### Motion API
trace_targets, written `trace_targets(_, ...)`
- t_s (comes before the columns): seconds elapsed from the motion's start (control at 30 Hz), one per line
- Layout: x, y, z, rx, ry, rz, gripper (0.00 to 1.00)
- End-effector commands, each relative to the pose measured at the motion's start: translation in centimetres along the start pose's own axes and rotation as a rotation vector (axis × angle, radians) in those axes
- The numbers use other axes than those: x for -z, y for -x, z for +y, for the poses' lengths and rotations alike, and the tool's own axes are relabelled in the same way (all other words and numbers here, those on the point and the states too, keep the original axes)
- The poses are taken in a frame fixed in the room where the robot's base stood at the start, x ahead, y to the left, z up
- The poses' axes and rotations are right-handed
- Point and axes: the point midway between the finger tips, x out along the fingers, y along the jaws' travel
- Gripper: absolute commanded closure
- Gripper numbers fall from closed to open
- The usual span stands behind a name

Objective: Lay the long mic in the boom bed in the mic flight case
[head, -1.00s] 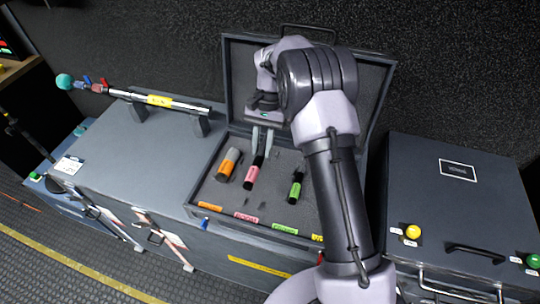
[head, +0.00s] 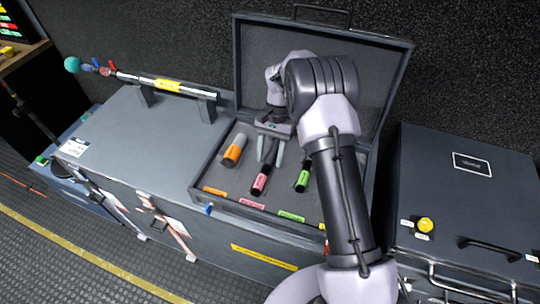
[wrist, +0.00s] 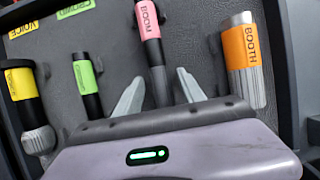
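The long mic, dark with a pink BOOM band (head: 260,183), lies in the open mic flight case (head: 213,178) above the pink front label (head: 251,203). It also shows in the wrist view (wrist: 154,55), its dark shaft running down between my fingers. My gripper (head: 268,155) is open, one finger on each side of the shaft, with visible gaps in the wrist view (wrist: 160,92). The boom bed's recess is hidden under the mic; I cannot tell whether the mic is fully seated. The mic's near end is hidden by my gripper in the wrist view.
The orange BOOTH mic (wrist: 243,60) and green mic (wrist: 87,85) flank the long mic; a yellow mic (wrist: 28,105) is farther left. The raised lid (head: 262,60) stands behind my arm. A boom pole (head: 170,86) rests on stands at left. A closed case (head: 455,190) is at right.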

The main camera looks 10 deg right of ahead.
Motion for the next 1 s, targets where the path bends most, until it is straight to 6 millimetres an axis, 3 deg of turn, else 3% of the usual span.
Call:
trace_targets(0.23, -0.1, 0.2, 0.0, 0.0, 0.0, 0.0, 0.54)
trace_targets(0.33, -0.1, 1.7, 0.0, 0.001, 0.001, 0.003, 0.54)
trace_targets(0.6, -0.2, 9.4, 0.0, 0.001, 0.001, 0.003, 0.54)
trace_targets(0.83, -0.4, 12.8, 0.0, 0.003, 0.003, 0.008, 0.54)
trace_targets(0.93, -2.6, 16.2, -0.1, 0.022, 0.031, 0.061, 0.54)
trace_targets(1.0, -6.0, 19.8, 0.2, 0.047, 0.065, 0.13, 0.54)
